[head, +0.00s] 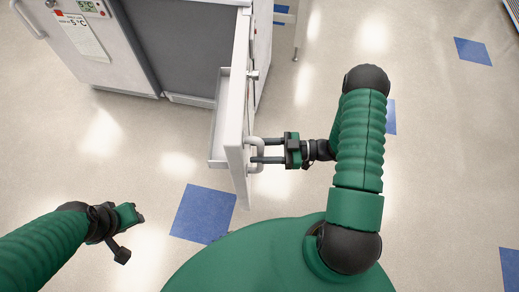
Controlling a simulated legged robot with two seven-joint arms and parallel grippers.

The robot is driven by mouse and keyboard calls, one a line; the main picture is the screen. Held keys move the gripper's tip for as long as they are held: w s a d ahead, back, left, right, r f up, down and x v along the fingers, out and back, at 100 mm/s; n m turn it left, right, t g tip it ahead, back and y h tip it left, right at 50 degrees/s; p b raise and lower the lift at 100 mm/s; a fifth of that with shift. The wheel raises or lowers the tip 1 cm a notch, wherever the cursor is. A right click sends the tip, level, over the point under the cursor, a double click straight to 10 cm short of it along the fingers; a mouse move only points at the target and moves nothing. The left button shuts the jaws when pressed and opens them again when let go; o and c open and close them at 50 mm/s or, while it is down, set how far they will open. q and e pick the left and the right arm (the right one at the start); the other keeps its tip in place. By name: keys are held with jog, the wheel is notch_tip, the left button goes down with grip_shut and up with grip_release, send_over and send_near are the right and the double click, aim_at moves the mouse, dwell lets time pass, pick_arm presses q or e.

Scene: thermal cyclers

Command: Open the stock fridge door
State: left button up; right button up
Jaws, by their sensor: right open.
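The stock fridge (190,50) stands at the top left. Its door (238,110) is swung out toward me and seen almost edge-on, with a white bin (218,150) on its inner, left side. The pale door handle (260,153) sits on the outer, right face near the free edge. My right gripper (258,150) reaches in from the right, open, with its two dark fingers at the handle; I cannot tell whether they touch it. My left gripper (128,232) is low at the left, away from the fridge; its finger gap is unclear.
A closed white front (115,50) left of the opening carries a small display, a 5 °C label (82,35) and its own handle (28,20). The pale floor with blue tiles (203,213) is clear around the door.

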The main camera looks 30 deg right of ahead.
jog(key=v, duration=1.7)
jog(key=shift+f, duration=0.15)
